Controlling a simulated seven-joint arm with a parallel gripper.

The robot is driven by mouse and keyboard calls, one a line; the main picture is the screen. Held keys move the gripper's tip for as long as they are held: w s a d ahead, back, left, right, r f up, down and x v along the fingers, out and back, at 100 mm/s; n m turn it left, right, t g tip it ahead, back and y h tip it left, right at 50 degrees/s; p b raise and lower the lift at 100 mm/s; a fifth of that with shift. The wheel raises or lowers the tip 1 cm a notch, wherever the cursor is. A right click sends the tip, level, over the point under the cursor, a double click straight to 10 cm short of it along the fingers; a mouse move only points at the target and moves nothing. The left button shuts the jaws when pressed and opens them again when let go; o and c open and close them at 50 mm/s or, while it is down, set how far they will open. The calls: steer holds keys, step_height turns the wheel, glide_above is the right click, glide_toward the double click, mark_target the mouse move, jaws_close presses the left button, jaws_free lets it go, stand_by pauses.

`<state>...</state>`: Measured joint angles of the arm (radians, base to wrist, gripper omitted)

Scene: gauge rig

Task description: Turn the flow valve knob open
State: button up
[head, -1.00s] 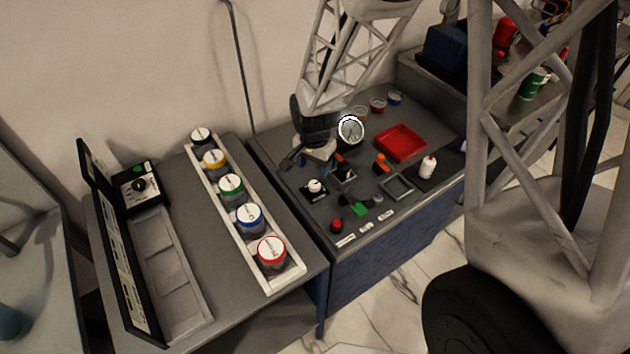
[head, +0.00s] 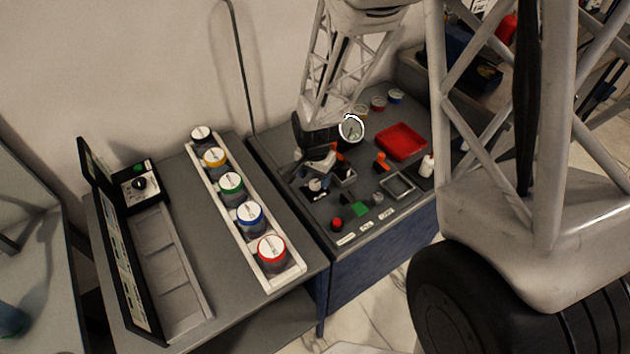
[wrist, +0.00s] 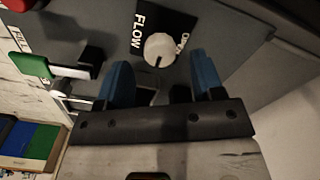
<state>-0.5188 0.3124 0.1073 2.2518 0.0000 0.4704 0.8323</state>
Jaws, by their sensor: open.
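The flow valve knob is a round white knob (wrist: 159,49) on a black plate lettered FLOW, seen in the wrist view. It is partly hidden by my gripper in the head view (head: 315,185). My gripper (wrist: 160,60) has two blue fingers spread wide apart with nothing held. The knob appears in the gap between the fingertips, a little beyond them. I cannot tell how far above the panel the tips are. In the head view my gripper (head: 316,168) hangs over the panel just behind the knob.
A green-handled lever (wrist: 30,68) lies left of the gripper in the wrist view. A red button (head: 337,223) is near the panel's front edge. A gauge (head: 351,129), red tray (head: 400,141) and orange-topped part (head: 381,161) stand behind and right. Capped jars (head: 272,252) fill a rack on the left.

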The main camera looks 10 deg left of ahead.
mark_target(315, 185)
steer(key=shift+f, duration=1.4)
steer(key=c, duration=0.9)
